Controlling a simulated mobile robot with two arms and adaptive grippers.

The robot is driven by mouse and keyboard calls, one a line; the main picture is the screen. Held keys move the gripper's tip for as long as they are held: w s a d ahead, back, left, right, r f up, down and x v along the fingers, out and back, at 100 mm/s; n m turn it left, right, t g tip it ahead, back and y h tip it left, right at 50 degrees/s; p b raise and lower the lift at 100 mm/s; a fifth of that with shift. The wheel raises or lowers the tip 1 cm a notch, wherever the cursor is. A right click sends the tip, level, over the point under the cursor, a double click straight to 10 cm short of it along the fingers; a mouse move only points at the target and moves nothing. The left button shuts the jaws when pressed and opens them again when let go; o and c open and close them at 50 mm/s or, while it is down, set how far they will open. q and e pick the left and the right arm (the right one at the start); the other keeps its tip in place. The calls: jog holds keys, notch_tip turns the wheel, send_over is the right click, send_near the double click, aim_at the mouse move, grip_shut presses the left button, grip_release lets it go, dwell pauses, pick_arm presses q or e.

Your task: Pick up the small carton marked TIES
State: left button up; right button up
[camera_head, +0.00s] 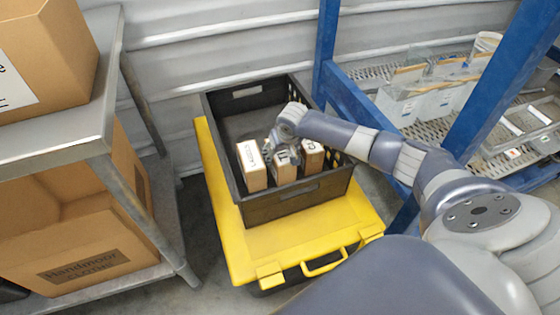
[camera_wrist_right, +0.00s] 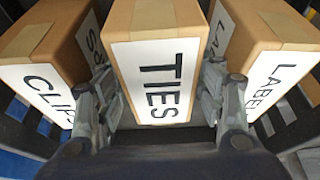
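The small carton marked TIES (camera_wrist_right: 158,80) is tan with a white label and stands between two other cartons. In the head view it shows as the middle carton (camera_head: 285,173) in the black crate (camera_head: 262,212), partly hidden by my gripper. My right gripper (camera_wrist_right: 158,100) has one finger on each side of the TIES carton, in the narrow gaps beside its neighbours. The fingers lie very close to its sides; whether they press on it cannot be seen. In the head view my right gripper (camera_head: 284,146) is over the carton. My left gripper is not in view.
The LABELS carton (camera_wrist_right: 268,65) and the CLIPS carton (camera_wrist_right: 50,60) stand tight on either side. The crate's back part is empty. It sits on a yellow case (camera_head: 290,240). A metal shelf (camera_head: 85,115) with large boxes is left; a blue rack (camera_head: 365,110) is right.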

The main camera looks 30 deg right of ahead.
jog(key=c, duration=0.6)
